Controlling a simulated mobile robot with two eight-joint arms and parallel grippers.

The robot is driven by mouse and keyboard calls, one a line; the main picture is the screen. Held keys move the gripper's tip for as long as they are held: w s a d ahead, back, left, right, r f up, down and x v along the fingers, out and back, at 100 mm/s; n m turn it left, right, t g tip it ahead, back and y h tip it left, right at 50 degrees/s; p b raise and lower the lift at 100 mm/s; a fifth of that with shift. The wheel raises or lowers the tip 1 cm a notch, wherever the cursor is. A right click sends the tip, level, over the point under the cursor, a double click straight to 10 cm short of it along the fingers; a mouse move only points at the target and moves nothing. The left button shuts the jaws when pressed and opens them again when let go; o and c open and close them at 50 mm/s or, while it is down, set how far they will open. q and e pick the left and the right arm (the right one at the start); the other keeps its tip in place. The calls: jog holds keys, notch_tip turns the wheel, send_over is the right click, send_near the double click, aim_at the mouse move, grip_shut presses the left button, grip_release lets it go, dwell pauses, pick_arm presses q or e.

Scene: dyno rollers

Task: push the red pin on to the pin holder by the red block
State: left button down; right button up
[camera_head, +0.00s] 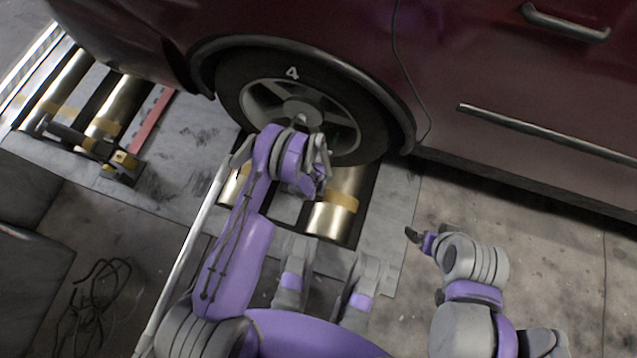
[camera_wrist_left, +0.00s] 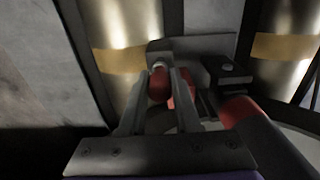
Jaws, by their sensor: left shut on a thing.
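In the left wrist view, my left gripper (camera_wrist_left: 163,95) is shut on a red pin (camera_wrist_left: 158,86), whose rounded red body shows between the two grey fingers. Right behind the fingertips is a dark grey metal bracket, which looks like the pin holder (camera_wrist_left: 232,72), with a small knob on it. A larger red rounded part, perhaps the red block (camera_wrist_left: 240,110), lies to the right of the fingers. Whether the pin touches the holder I cannot tell. In the head view, my left gripper (camera_head: 315,182) is in front of the car wheel and hides the pin. My right gripper (camera_head: 425,238) hangs over the floor, apart from everything.
The dark red car (camera_head: 480,90) with its wheel (camera_head: 235,85), marked 4, stands over metal rollers (camera_head: 335,208). Another roller set (camera_head: 110,115) with a red strip (camera_head: 152,120) is at left. Black cable (camera_head: 100,290) lies lower left. Floor at right is clear.

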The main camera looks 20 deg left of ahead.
pick_arm(q)
jog(key=shift+f, duration=0.45)
jog(key=c, duration=0.5)
grip_release()
jog(key=shift+c, duration=0.2)
notch_tip(320, 180, up, 10)
jog(key=p, duration=0.2)
jog(key=shift+r+p, duration=0.15)
jog(key=shift+p, duration=0.25)
jog(key=shift+r, duration=0.3)
